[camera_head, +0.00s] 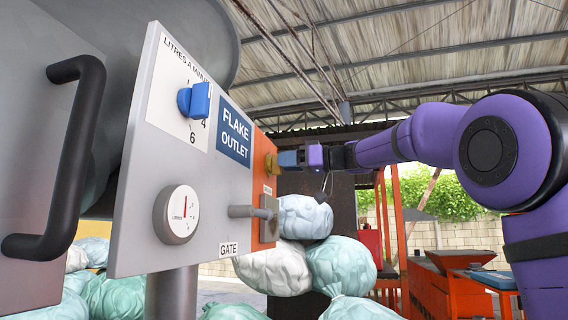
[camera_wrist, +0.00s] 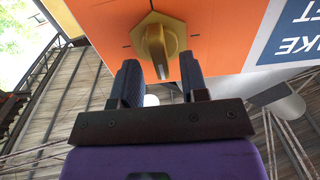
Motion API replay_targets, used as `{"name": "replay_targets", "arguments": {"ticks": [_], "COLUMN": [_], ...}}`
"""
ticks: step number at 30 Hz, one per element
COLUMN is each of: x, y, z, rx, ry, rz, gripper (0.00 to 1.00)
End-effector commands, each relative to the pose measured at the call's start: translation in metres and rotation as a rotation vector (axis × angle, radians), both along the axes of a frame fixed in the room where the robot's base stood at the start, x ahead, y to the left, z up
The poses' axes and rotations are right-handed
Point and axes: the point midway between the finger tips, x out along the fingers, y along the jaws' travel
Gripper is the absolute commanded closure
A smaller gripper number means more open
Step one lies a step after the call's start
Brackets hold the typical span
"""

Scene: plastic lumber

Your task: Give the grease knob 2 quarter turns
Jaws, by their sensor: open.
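The yellow knob (camera_head: 271,163) is on the orange strip at the right end of the grey panel. In the wrist view the knob (camera_wrist: 155,40) has an angular base and a raised grip bar, with short dark marks around it on the orange face. My gripper (camera_head: 290,159) is close to the knob from the right. In the wrist view my gripper (camera_wrist: 161,74) is open, with one fingertip on each side of the grip bar's near end and a visible gap to both. I cannot tell how deep the fingertips reach along the bar.
The panel also carries a blue knob (camera_head: 195,101), a round gauge (camera_head: 177,214), a blue FLAKE OUTLET sign (camera_head: 234,132) and a grey gate handle (camera_head: 248,211) just below the yellow knob. A black handle (camera_head: 60,160) is at left. Stuffed bags (camera_head: 340,265) are piled behind.

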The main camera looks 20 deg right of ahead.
Motion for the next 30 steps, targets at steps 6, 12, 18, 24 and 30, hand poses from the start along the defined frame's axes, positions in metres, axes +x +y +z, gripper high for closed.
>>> {"name": "replay_targets", "arguments": {"ticks": [6,12,18,24,30], "x": [0.0061,0.0064,0.0064,0.0064,0.0066], "y": [0.0099,0.0101,0.0101,0.0099,0.0095], "z": [0.0001,0.0001,0.0000,0.0000,-0.0001], "rx": [0.000,0.000,0.000,0.001,0.020], "ry": [0.000,0.000,0.000,0.002,0.030], "rz": [0.000,-0.001,-0.001,-0.001,-0.001], "gripper": [0.60,0.60,0.94,1.00,1.00]}}
